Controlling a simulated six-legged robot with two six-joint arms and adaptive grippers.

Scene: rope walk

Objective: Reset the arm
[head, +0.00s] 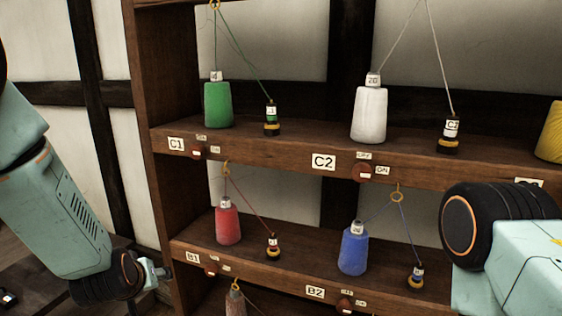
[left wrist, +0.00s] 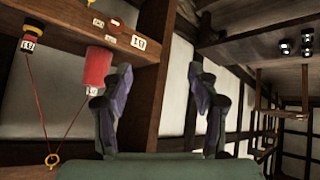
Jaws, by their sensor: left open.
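My left gripper (head: 155,273) is at the lower left in the head view, seen small beside the shelf's left upright. In the left wrist view its two dark fingers (left wrist: 159,72) stand apart with nothing between them. The red spool (head: 228,222) on the B1 shelf is to its right. The same red spool (left wrist: 97,66) shows left of the fingers in the left wrist view, which is turned over. My right arm comes in at the right edge of the head view, and its gripper is out of the picture.
The wooden shelf (head: 240,172) holds a green spool (head: 218,104), a white spool (head: 369,114) and a blue spool (head: 353,250), with threads running through rings to small weights. Part of a yellow spool (head: 550,132) shows at the right edge. Plastered wall lies behind.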

